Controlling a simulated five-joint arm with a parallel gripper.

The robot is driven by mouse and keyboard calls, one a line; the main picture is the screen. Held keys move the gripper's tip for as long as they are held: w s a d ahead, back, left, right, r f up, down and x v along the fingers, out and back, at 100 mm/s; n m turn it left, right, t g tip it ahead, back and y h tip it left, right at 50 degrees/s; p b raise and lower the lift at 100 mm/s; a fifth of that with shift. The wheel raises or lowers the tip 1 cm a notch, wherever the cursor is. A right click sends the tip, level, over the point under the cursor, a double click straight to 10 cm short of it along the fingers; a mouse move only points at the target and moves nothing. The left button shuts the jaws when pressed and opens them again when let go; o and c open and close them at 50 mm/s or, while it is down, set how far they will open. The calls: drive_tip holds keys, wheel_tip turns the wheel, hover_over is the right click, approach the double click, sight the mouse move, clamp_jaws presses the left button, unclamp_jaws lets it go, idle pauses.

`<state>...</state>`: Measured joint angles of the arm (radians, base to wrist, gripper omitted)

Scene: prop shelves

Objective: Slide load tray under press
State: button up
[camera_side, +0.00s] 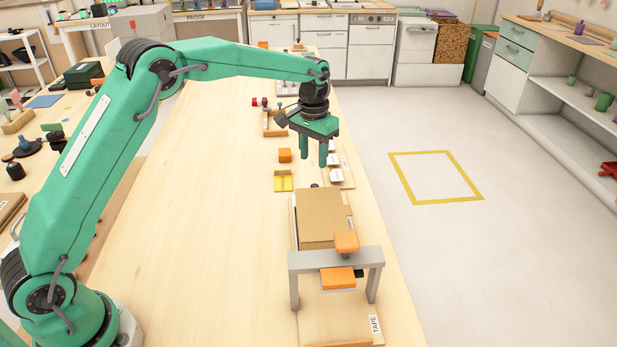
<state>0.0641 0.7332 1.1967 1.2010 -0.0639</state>
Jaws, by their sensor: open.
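The press (335,258) is a grey gantry frame on a pale wooden board. It has an orange block on top and an orange plate under its crossbar. A brown flat-topped slab (321,214), which looks like the load tray, lies on the same board just behind the press. A small dark knob (314,186) shows at its far end. My gripper (328,163) hangs with its two fingers pointing down, above and beyond the slab's far end. It is open, with nothing visible between the fingers. The slab's underside is hidden.
A labelled board with pale pieces (339,172) lies close beside the fingers. A tape label (375,324) is at the board's near end. The bench is clear to the left.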

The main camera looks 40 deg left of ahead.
sight(315, 185)
drive_tip(key=shift+w+d+f, duration=0.1)
drive_tip(key=shift+w+f, duration=0.15)
drive_tip(key=shift+f, duration=0.25)
drive_tip(key=shift+f, duration=0.1)
drive_tip(key=shift+f, duration=3.85)
drive_tip(key=shift+c, duration=0.4)
clamp_jaws()
